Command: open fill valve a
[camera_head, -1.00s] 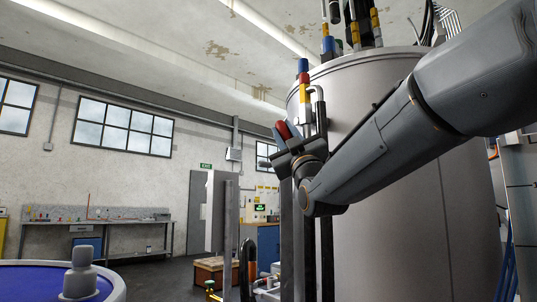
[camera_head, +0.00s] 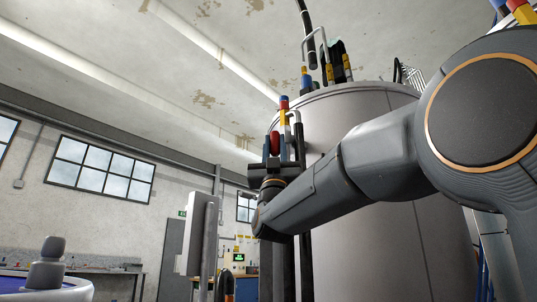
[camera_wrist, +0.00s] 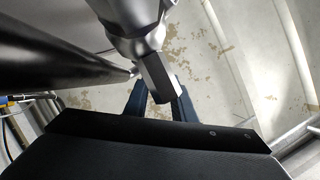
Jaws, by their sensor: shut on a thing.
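The valve's red part (camera_head: 275,142) shows between the dark fingers of my gripper (camera_head: 284,150) in the head view, beside pipes in front of the big grey drum tank (camera_head: 345,120). My gripper points up. In the wrist view a grey metal valve body (camera_wrist: 130,22) comes down from the top, with a dark, flat-sided lever (camera_wrist: 157,78) below it. My gripper (camera_wrist: 158,102) is shut on this lever, one blue-grey finger on each side. The fingers partly hide the valve in the head view, and no label marks it as fill valve a.
A pipe with blue, red and yellow bands (camera_head: 284,108) rises just behind my gripper. A thick black pipe (camera_wrist: 60,62) crosses the left of the wrist view. A pale upright panel (camera_head: 196,236) stands left of my arm.

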